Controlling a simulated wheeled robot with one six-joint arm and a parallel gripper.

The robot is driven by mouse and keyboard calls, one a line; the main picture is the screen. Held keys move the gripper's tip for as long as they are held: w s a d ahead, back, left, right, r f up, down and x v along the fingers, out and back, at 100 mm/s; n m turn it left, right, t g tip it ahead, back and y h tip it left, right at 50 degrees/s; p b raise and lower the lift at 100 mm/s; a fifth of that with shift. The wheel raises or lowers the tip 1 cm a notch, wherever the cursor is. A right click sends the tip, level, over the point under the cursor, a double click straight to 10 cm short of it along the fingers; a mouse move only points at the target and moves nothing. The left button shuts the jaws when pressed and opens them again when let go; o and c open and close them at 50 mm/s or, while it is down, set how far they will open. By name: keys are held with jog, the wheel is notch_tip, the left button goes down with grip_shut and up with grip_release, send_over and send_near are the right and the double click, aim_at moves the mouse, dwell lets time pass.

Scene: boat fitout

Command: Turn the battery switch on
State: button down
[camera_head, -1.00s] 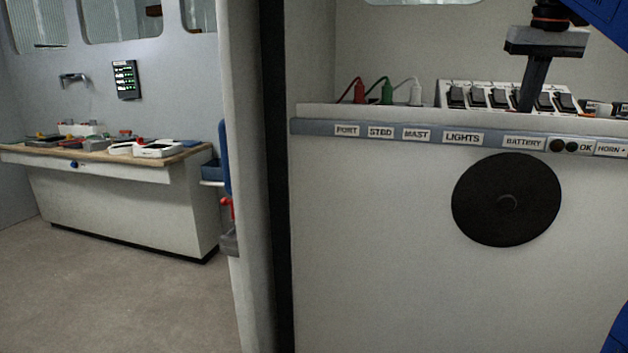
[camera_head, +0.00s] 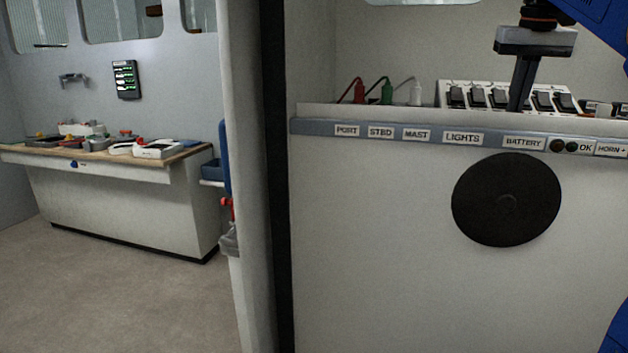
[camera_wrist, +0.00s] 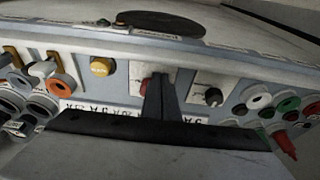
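A battery label (camera_head: 523,143) is on the grey-blue strip along the console front. In the wrist view, a red knob (camera_wrist: 138,86) on a white plate is partly hidden by my fingers, and a black rotary knob (camera_wrist: 213,97) sits to its right. I cannot read which one is the battery switch. My gripper (camera_head: 518,108) points down over the console top, in front of the rocker switches. In the wrist view, my gripper (camera_wrist: 157,80) shows its two dark fingers together, apparently with nothing between them. I cannot tell whether they touch the red knob.
A row of black rocker switches (camera_head: 478,97) stands behind my fingers. Red (camera_head: 359,91), green (camera_head: 387,92) and white (camera_head: 415,92) plugs with leads stand to the left. A black disc (camera_head: 506,200) is on the console front. A workbench (camera_head: 120,205) stands at far left.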

dwell(0.4)
jog(key=shift+s+a, duration=0.2)
jog(key=shift+s, duration=0.1)
jog(key=w+v, duration=0.1)
jog(key=v, duration=0.4)
jog(key=shift+d+r, duration=0.15)
jog(key=shift+r, duration=0.4)
jog(key=shift+w, duration=0.1)
jog(key=shift+d+f, duration=0.5)
jog(key=shift+f, duration=0.5)
jog(key=shift+d+f, duration=0.5)
jog(key=shift+f, duration=0.5)
jog(key=shift+d+f, duration=0.5)
jog(key=shift+f, duration=0.5)
jog(key=shift+a, duration=0.8)
jog(key=shift+w+a, duration=0.25)
jog(key=shift+a, duration=0.25)
